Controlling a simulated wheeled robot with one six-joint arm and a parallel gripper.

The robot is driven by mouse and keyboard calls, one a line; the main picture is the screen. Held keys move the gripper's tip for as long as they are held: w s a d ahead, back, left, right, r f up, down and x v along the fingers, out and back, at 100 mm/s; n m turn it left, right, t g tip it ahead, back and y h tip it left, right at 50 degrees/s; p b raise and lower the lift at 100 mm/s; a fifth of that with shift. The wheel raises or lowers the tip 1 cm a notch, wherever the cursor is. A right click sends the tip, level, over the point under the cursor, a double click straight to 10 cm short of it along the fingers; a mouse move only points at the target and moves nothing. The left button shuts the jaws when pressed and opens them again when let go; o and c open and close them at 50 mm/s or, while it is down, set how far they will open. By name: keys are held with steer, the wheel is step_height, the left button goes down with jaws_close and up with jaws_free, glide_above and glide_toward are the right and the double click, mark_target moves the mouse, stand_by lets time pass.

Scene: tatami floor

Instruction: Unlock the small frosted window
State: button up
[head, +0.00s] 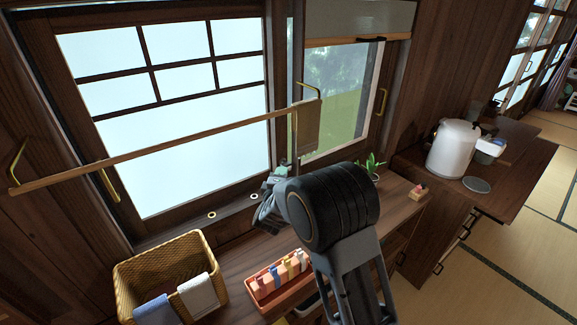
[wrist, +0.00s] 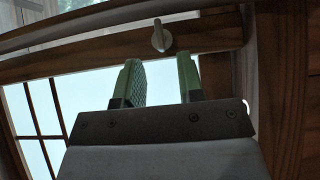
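A frosted window (head: 165,105) with dark wooden bars fills the left of the head view. Its panes also show in the wrist view (wrist: 32,110). A pale latch-like knob (wrist: 160,38) stands on a wooden frame bar in the wrist view; I cannot tell whether it is locked. My gripper (wrist: 160,64) has two green fingers, apart with nothing between them. The knob is just beyond the fingertips, apparently not touching. In the head view my gripper (head: 275,183) is at the lower right corner of the frosted window, partly hidden by my arm. I cannot make out the knob there.
A wooden rail (head: 150,150) runs across the window, with a brown cloth (head: 308,126) near its right end. Below are a wicker basket (head: 128,278) with towels and a tray (head: 262,300) of small bottles. A plant (head: 370,166) and a white pot (head: 452,150) stand to the right.

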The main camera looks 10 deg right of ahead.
mark_target(286, 164)
steer(key=shift+p+x, duration=0.35)
steer(key=shift+x, duration=2.45)
jaws_close()
